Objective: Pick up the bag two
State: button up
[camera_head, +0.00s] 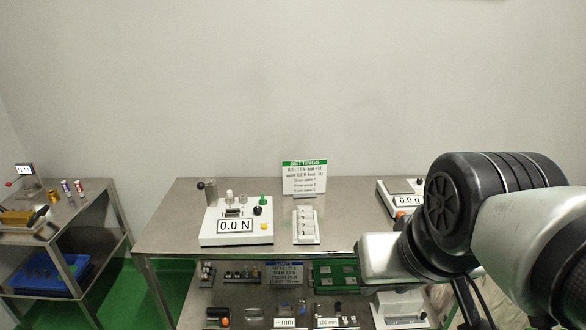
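A narrow white holder (306,236) with small numbered pale slots stands on the steel table, near its middle. The pale pieces in it may be the bags, but they are too small for me to tell which is bag two. My arm reaches in from the right. The pale end block of my gripper (385,258) is over the front right of the table, to the right of the holder and apart from it. Its fingers are hidden, so I cannot see whether they are open or hold anything.
A white force tester (236,228) reading 0.0 N stands left of the holder. A green-topped settings sign (304,178) stands behind. A scale (402,194) reading 0.0 g is at right, partly behind my arm. The lower shelf holds several small items. The table's left end (165,222) is clear.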

aim_at(302, 222)
jog(key=i+j, duration=0.1)
jog(key=i, duration=0.45)
jog(key=i+j, duration=0.1)
jog(key=i, duration=0.45)
jog(key=i+j, duration=0.1)
jog(key=i, duration=0.5)
